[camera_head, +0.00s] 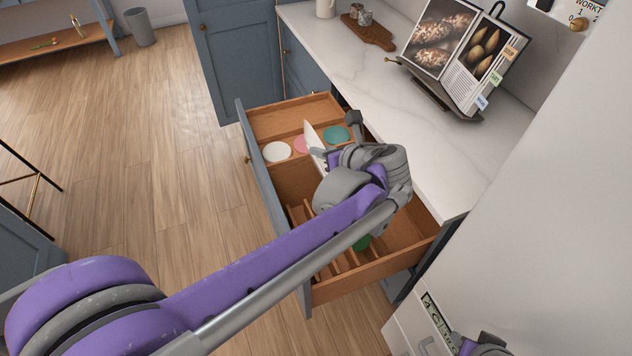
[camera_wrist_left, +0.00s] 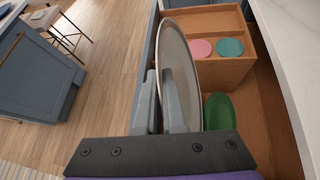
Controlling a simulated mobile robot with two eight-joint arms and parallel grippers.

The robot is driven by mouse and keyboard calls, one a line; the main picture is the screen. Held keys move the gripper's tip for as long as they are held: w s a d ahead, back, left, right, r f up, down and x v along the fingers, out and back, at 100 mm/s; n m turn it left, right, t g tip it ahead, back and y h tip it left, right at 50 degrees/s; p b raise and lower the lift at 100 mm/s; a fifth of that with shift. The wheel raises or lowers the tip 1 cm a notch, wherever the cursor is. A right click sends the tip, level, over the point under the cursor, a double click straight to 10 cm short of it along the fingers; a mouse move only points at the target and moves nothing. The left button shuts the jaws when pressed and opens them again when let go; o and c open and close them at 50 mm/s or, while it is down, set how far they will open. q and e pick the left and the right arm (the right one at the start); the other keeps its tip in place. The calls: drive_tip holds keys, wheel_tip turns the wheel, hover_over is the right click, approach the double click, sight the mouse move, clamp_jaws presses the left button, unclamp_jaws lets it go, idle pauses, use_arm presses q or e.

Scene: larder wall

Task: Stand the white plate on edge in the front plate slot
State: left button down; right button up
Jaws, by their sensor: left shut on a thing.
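My left gripper (camera_head: 327,160) is shut on the white plate (camera_head: 311,136) and holds it on edge above the open drawer. In the left wrist view the plate (camera_wrist_left: 178,48) rises nearly upright between the fingers (camera_wrist_left: 158,104). The wooden plate slots (camera_head: 342,262) are in the near part of the drawer, partly hidden by my left arm. A green plate (camera_head: 362,242) shows in the drawer, mostly behind my arm; it also shows in the left wrist view (camera_wrist_left: 219,111). Part of my right arm's end shows at the bottom right edge; its fingers cannot be made out.
The marble counter (camera_head: 385,88) borders the drawer on the right, with a cookbook on a stand (camera_head: 458,55) and a wooden board (camera_head: 369,33).

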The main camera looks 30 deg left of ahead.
use_arm(q)
wheel_tip(320, 180, down, 29)
drive_tip(key=s+m+y+b, duration=0.1)
drive_tip(key=m+b, duration=0.1)
drive_tip(key=b, duration=1.6)
drive_tip(key=shift+s+a+r+g, duration=0.15)
drive_tip(key=shift+a+g, duration=0.15)
drive_tip(key=shift+g, duration=0.1)
use_arm(e)
wheel_tip(320, 180, down, 21)
drive_tip(key=s, duration=0.2)
drive_tip(key=shift+f+g, duration=0.2)
drive_tip(key=shift+g, duration=0.2)
use_arm(q)
drive_tip(key=c, duration=0.9)
unclamp_jaws()
drive_tip(key=shift+d, duration=0.1)
drive_tip(key=p+v, duration=0.2)
drive_tip(key=v, duration=0.8)
drive_tip(key=shift+s+d+r, duration=0.15)
drive_tip(key=shift+d, duration=0.2)
use_arm(e)
wheel_tip(320, 180, up, 2)
drive_tip(key=shift+r, duration=0.2)
